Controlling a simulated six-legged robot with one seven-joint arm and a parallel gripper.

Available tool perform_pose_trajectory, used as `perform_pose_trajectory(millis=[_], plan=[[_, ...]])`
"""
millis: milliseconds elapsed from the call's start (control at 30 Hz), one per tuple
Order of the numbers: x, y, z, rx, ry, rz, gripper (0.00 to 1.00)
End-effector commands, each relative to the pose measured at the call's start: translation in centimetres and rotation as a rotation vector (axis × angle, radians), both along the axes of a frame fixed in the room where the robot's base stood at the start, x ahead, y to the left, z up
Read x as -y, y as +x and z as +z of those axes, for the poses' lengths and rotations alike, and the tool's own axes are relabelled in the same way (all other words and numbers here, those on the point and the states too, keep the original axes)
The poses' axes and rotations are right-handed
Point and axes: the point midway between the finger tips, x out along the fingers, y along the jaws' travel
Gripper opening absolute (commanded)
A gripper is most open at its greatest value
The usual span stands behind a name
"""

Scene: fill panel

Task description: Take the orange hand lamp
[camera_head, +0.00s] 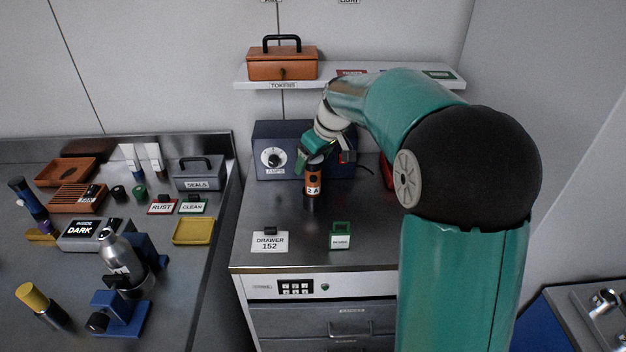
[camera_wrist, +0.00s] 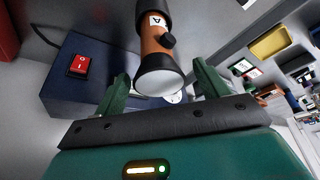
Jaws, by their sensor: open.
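The orange hand lamp (camera_head: 313,186) stands upright on the metal cabinet top in the head view, with black ends and a "2 A" label. The two green fingers of my gripper (camera_wrist: 160,88) are apart, one on each side of the lens end. I see a gap between lamp and fingers; whether either finger touches it is unclear.
A blue box with a dial (camera_head: 272,158) stands just behind the lamp; its red switch (camera_wrist: 82,66) shows in the wrist view. A "DRAWER 152" card (camera_head: 269,242) and a green-topped tag (camera_head: 340,236) lie in front. A shelf (camera_head: 350,82) with an orange toolbox (camera_head: 282,66) hangs above.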

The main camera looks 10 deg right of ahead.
Motion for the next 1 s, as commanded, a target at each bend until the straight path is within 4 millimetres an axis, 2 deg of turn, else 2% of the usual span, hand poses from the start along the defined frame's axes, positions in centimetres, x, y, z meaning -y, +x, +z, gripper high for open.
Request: perform_pose_trajectory(millis=[33, 167, 400, 433, 700, 1000], plan=[[-0.2, 0.4, -0.9, -0.004, 0.001, 0.001, 0.74], [-0.4, 1.0, -2.5, -0.002, 0.001, 0.001, 0.74], [-0.5, 1.2, -2.8, 0.001, -0.001, 0.000, 0.74], [-0.5, 1.2, -2.8, 0.001, -0.001, 0.000, 0.72], [-0.5, 1.2, -2.7, 0.001, 0.000, 0.000, 0.21], [-0.5, 1.2, -2.1, 0.003, -0.001, 0.000, 0.21]])
